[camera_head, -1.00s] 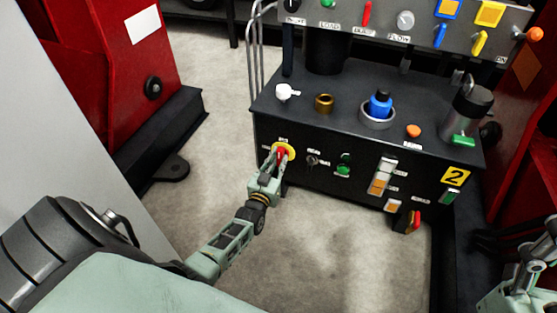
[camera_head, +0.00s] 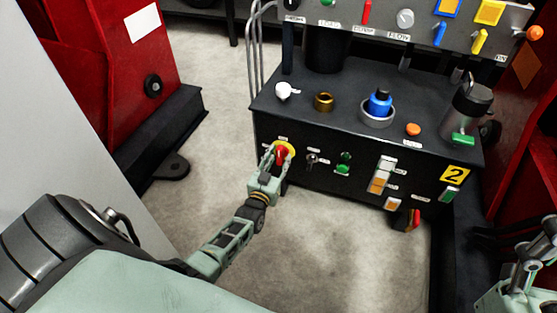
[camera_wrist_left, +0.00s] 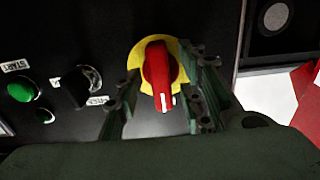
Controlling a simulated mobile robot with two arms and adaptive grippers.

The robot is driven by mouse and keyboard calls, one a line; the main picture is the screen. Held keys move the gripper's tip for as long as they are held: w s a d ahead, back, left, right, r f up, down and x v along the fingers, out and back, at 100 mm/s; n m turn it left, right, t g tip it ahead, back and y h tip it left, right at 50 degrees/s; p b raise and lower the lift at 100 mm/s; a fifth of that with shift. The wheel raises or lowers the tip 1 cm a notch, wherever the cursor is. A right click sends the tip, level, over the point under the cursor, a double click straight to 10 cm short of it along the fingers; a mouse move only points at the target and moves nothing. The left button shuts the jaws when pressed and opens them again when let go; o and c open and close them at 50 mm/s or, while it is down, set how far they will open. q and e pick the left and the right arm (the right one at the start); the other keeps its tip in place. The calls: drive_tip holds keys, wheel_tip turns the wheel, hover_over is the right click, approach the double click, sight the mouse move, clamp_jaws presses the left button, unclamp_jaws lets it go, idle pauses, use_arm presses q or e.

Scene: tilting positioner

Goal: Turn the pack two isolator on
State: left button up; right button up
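The isolator is a red rotary knob on a round yellow plate (camera_head: 285,149), at the left of the front face of the black pack (camera_head: 330,182) marked with a yellow "2". In the left wrist view the red knob (camera_wrist_left: 157,72) shows clearly, its white mark at the lower end in the picture. My left gripper (camera_head: 275,155) is at the knob, one finger on each side of it. In the wrist view a gap shows between the left finger and the knob; the right finger is very close, contact unclear. My right arm (camera_head: 520,285) shows at the lower right; its finger state is unclear.
A white valve handle (camera_head: 285,91) and blue cap (camera_head: 380,103) are on top. Red machine frames (camera_head: 90,70) flank the pack. Floor in front is clear.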

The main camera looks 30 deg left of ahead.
use_arm(q)
drive_tip(key=v, duration=1.2)
drive_tip(key=shift+d+r, duration=0.1)
